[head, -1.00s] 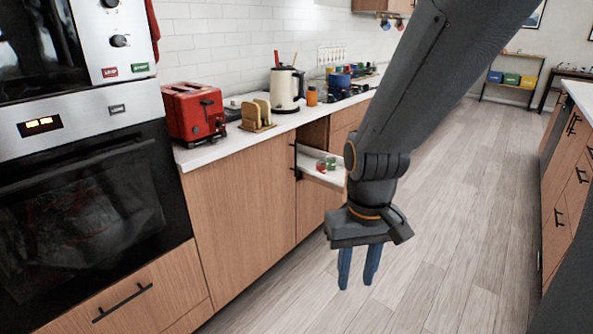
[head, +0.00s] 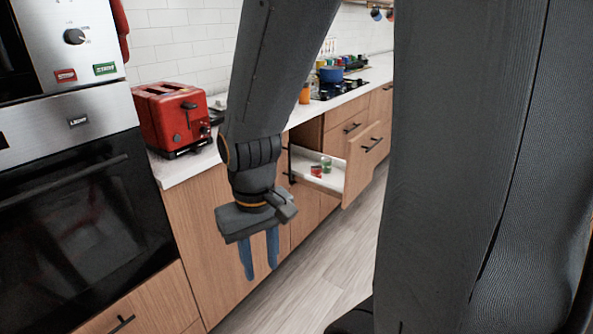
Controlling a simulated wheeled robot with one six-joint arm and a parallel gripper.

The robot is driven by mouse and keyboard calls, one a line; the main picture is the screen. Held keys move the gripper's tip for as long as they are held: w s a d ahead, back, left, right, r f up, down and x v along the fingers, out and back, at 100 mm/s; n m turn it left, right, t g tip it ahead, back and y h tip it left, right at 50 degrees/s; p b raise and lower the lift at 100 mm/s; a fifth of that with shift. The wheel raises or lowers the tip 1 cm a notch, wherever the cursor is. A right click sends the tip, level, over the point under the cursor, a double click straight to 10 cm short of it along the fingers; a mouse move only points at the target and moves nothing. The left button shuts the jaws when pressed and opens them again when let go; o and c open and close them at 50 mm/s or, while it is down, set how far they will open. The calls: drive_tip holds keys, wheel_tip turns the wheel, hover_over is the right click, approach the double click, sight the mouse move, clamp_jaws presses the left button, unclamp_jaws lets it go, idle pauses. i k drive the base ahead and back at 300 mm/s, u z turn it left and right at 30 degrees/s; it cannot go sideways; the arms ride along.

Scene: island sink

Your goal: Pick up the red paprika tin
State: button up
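A small red tin (head: 316,171) is inside the open drawer (head: 338,180), near its left side. It is small in the head view, and I cannot read a label on it. A green item (head: 326,163) stands close beside it. My gripper (head: 260,275) hangs fingers down in front of the cabinet, left of the drawer and nearer to me. Its two blue fingers are apart with nothing between them.
The drawer front (head: 367,155) sticks out into the aisle. A red toaster (head: 174,118) stands on the counter, left of my arm. An oven (head: 65,210) is at the left. A blue pot (head: 331,74) is on the hob. Grey floor (head: 330,270) is clear below the drawer.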

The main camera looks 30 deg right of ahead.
sight(316, 168)
drive_tip(key=z, duration=0.1)
drive_tip(key=i, duration=0.6)
drive_tip(key=z, duration=1)
drive_tip(key=i, duration=0.5)
drive_tip(key=z, duration=0.55)
